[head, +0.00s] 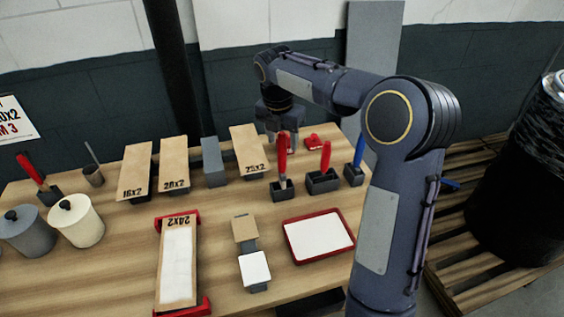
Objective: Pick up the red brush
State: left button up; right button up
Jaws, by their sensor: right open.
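Several red-handled tools stand in small dark holders, and I cannot tell for sure which is the red brush. One tall red handle (282,156) with a pale lower part stands in a dark holder (283,189) right of the middle. A second red handle (325,157) stands in a wider holder (322,183) to its right. A third red handle (30,169) leans in a holder at the far left. My left gripper is out of view.
A blue-handled tool (358,152) stands at the right. A red tray (320,262) and lidded pots (77,222) are nearer. My right arm hides the table's right side.

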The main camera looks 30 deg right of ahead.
jog(key=shift+f, duration=0.55)
grip_shut()
jog(key=shift+r, duration=0.15)
